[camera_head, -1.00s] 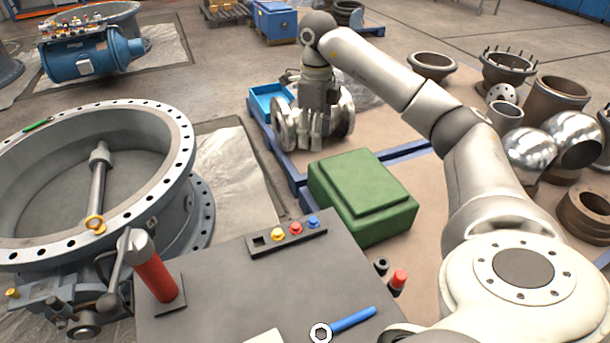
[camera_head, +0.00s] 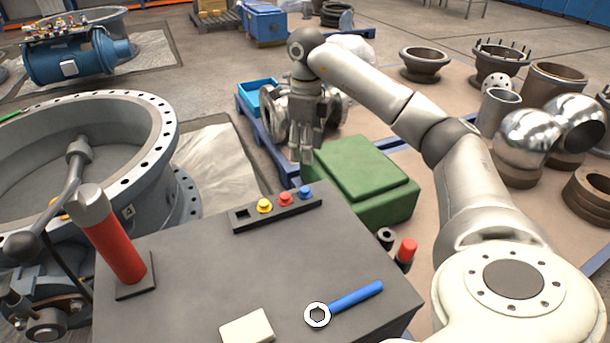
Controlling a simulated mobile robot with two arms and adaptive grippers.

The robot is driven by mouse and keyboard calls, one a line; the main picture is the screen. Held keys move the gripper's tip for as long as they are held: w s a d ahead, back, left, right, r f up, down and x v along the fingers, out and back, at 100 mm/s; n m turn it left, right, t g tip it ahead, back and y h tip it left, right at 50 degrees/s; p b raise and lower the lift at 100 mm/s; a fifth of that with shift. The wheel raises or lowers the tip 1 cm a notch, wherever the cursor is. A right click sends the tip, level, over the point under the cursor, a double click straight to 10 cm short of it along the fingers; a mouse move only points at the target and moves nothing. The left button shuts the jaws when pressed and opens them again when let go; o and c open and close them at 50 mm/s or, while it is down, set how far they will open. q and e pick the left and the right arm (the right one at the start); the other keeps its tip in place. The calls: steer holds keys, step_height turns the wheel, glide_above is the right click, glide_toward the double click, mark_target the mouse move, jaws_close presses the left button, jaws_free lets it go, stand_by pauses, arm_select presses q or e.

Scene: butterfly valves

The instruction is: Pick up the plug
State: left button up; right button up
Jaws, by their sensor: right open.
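Small yellow (camera_head: 265,206), red (camera_head: 286,199) and blue (camera_head: 305,192) plug-like pieces sit in a row in a black strip (camera_head: 250,222) on the dark grey table. The square slot at the strip's left end is empty. I cannot tell which piece is the plug. My right gripper (camera_head: 306,158) points down, open and with nothing seen between its fingers, above and beyond the strip, near the green box's left edge. My left gripper is not in view.
A red-handled tool (camera_head: 112,240) stands on the table (camera_head: 190,290) at left. A blue-handled ring wrench (camera_head: 355,297) and a cream block (camera_head: 247,327) lie in front. A green box (camera_head: 358,175) stands behind. A large grey valve body (camera_head: 150,140) is at left.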

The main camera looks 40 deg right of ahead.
steer(key=f, duration=0.2)
steer(key=b, duration=0.2)
glide_above(305, 189)
step_height(305, 189, down, 5)
steer(key=shift+s+d+r, duration=0.1)
steer(key=shift+s, duration=0.05)
steer(key=shift+f+b, duration=0.55)
steer(key=shift+f, duration=2.25)
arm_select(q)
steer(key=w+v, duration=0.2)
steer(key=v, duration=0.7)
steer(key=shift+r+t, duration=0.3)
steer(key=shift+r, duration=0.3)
arm_select(e)
steer(key=c, duration=0.9)
